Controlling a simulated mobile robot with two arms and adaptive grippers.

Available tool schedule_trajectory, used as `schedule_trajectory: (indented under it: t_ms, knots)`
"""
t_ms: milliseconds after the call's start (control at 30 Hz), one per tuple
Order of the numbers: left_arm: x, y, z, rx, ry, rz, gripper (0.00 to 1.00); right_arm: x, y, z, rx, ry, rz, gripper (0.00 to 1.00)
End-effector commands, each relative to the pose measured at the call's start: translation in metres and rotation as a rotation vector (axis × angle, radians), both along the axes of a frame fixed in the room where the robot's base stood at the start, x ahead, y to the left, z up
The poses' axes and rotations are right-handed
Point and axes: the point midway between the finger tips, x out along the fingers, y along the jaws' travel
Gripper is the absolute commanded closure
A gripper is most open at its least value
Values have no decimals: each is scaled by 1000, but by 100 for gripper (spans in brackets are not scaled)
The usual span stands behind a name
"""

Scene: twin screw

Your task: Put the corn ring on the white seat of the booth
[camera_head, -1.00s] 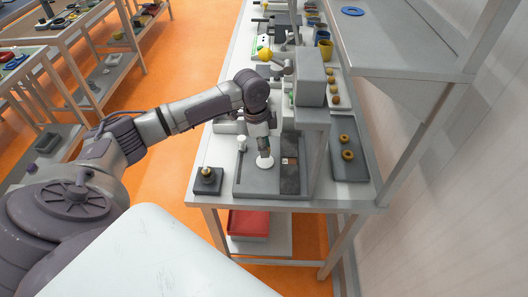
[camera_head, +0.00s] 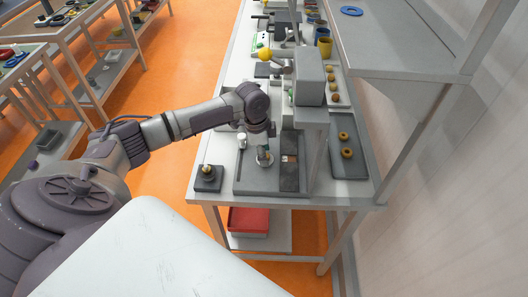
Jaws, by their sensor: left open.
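My left gripper (camera_head: 264,157) points down over the grey tray-like base (camera_head: 255,186) of the booth. Its fingertips are low, close around or just above the small round white seat (camera_head: 264,163), which they mostly cover. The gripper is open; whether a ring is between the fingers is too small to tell. My right gripper is out of view.
A dark block (camera_head: 207,183) with a brass knob-like piece stands left of the base. A grey upright housing (camera_head: 309,83) and a yellow ball (camera_head: 265,54) are behind. A shelf overhangs at right. A red bin (camera_head: 248,220) sits below the bench.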

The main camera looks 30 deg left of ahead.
Motion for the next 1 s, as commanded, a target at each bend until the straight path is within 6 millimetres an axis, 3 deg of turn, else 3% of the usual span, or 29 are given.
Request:
schedule_trajectory:
  t_ms: [267, 700, 1000]
  knots:
    - [-1, 2, 18, -1, -3, 1, 46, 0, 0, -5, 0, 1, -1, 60]
    - [-8, 13, 104, 0, -4, 0, 46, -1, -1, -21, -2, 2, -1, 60]
    - [-10, 15, 122, -1, 0, 1, 46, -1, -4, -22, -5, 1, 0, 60]
